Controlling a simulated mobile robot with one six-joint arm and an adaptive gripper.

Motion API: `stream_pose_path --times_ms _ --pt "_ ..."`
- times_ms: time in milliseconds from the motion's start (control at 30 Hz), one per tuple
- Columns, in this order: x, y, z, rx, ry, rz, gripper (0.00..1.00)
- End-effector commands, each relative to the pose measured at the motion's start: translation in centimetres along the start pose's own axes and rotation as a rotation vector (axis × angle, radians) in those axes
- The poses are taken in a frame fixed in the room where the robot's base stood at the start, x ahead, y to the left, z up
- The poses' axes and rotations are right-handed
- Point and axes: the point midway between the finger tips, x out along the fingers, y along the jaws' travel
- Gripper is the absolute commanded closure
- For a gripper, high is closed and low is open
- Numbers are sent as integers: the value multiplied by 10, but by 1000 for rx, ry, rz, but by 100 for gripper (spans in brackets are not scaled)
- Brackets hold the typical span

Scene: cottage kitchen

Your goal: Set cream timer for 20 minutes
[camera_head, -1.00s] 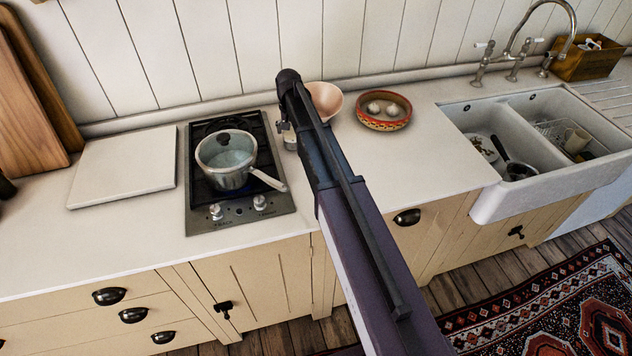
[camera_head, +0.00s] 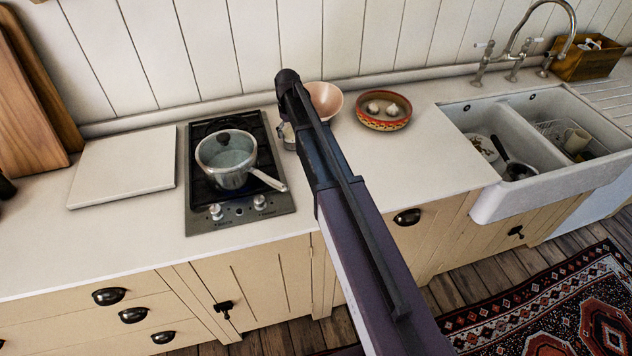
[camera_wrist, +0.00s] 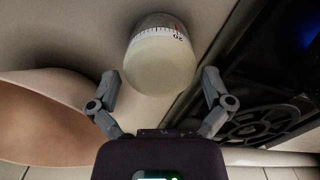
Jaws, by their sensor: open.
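The cream timer (camera_wrist: 158,62) is a round, pale knob with a white ring of black marks. The number 20 shows upside down on the ring's right part. In the wrist view it stands just ahead of my gripper (camera_wrist: 160,82), whose two fingers are spread, one on each side near its lower edge. I see gaps between the fingers and the timer. In the head view my dark arm covers most of this spot, and only a small pale patch shows left of it, beside the hob. I cannot tell there which part is timer.
A lidded saucepan (camera_head: 226,162) stands on the black hob (camera_head: 201,196) to the left. A pinkish bowl (camera_head: 328,100) stands close behind my arm, and a patterned bowl (camera_head: 372,122) with white bulbs is to its right. The sink (camera_head: 508,204) is further right.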

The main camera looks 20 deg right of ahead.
Motion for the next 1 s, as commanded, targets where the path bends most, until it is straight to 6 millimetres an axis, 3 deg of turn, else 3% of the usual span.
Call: stream_pose_path --times_ms 1000 --pt "0 -3 1 -687 0 0 0"
